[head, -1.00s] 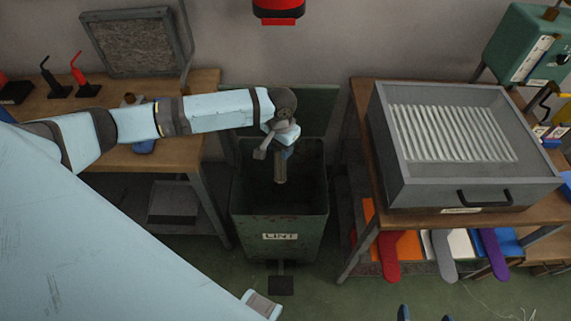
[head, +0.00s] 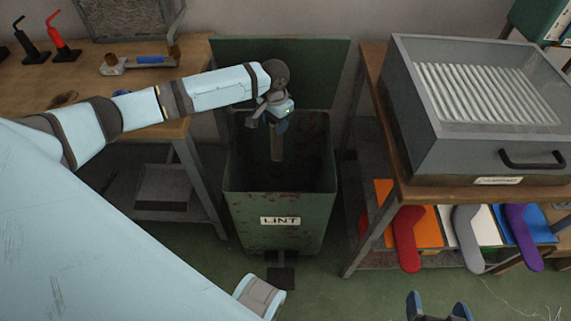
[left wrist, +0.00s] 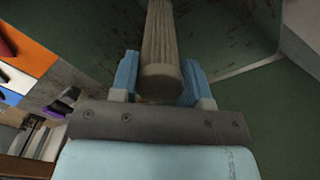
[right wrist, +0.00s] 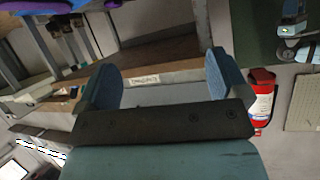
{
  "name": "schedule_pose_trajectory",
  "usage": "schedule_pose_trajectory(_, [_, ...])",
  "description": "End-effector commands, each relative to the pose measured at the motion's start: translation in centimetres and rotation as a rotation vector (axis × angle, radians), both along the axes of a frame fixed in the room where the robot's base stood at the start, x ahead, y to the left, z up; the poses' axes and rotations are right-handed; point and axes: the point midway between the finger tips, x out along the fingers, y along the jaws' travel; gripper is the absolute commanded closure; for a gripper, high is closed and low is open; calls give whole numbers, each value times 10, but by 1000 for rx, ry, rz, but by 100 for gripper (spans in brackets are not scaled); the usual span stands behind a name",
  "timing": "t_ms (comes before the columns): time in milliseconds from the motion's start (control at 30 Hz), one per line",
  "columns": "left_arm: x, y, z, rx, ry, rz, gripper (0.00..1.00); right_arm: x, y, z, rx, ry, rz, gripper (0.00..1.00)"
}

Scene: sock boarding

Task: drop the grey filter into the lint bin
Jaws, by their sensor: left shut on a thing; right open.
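The grey filter (head: 276,150) is a ribbed cylinder. My left gripper (head: 278,122) is shut on its upper end, and the filter hangs down over the open mouth of the lint bin. In the left wrist view the filter (left wrist: 160,40) lies between the two blue fingers. The lint bin (head: 278,240) is a rusty green box with a "LINT" label. Its lid (head: 325,62) stands open at the back. I cannot tell how far the filter's lower end is below the rim. My right gripper (head: 439,308) is open and empty at the bottom edge.
A wooden bench (head: 196,55) stands left of the bin. A pedal (head: 281,278) is at the bin's foot.

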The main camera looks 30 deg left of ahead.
Motion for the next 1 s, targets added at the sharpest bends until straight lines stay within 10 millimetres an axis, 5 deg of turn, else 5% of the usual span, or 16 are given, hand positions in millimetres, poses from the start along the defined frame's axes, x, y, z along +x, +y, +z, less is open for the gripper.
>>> schedule_pose_trajectory(467, [0,0,-12,0,0,1,93,9,3,17,23,-73,16,7])
schedule_pose_trajectory(500, [0,0,-12,0,0,1,55,9,3,16,23,-72,16,7])
schedule_pose_trajectory(633, [0,0,-12,0,0,1,28,8,3,14,23,-68,15,7])
schedule_pose_trajectory(1000, [0,0,-4,0,-1,1,28,2,5,8,28,-39,5,7])
